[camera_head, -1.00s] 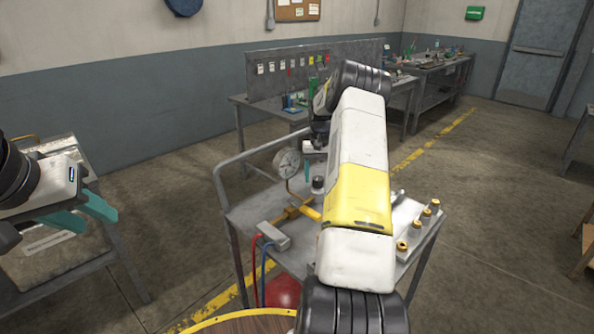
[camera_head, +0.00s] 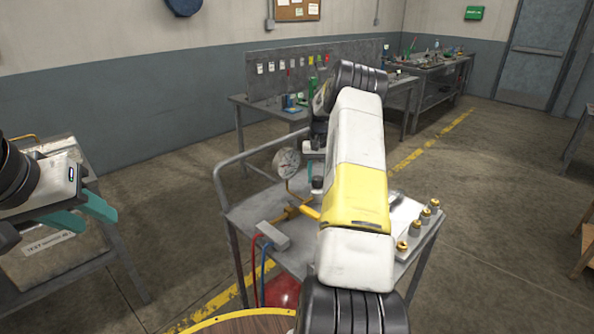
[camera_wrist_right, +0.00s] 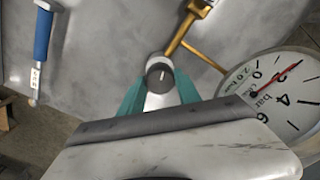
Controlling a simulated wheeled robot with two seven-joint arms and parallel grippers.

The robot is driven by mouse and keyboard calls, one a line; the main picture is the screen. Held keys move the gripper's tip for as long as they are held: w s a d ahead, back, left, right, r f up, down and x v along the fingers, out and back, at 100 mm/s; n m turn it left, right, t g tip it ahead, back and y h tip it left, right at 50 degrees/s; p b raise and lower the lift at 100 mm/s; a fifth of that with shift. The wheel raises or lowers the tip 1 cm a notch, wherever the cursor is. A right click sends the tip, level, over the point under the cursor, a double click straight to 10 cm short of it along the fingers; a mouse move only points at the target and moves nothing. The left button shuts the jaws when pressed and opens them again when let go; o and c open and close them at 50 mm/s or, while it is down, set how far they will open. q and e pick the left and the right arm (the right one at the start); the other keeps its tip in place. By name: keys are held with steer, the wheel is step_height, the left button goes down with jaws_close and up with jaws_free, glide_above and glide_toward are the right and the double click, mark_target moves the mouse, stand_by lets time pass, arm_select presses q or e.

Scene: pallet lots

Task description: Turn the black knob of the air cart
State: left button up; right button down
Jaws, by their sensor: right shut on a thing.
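The black knob (camera_wrist_right: 160,74) of the air cart shows in the right wrist view, with a light mark on its round top. My right gripper (camera_wrist_right: 160,93) is shut on it, a teal finger on either side. In the head view the knob (camera_head: 317,184) stands on the cart (camera_head: 245,217), partly covered by a teal finger. The pressure gauge (camera_wrist_right: 275,92) lies right of the knob in the wrist view, its red needle pointing up and right; it also shows in the head view (camera_head: 287,163). My left gripper (camera_head: 82,212) is open and empty at the left.
A brass pipe (camera_wrist_right: 180,32) leads away from the knob. Several brass fittings (camera_head: 415,228) stand on the cart's right side. A blue-handled tool (camera_wrist_right: 42,35) lies on the cart. A side table (camera_head: 120,275) is at the left. My right arm hides the cart's middle.

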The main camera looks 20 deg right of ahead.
mark_target(318, 178)
steer(key=shift+m, duration=2.8)
steer(key=shift+r, duration=0.1)
steer(key=c, duration=0.9)
jaws_free()
steer(key=shift+o, duration=0.2)
steer(key=shift+r, duration=3.85)
steer(key=shift+a+r, duration=0.1)
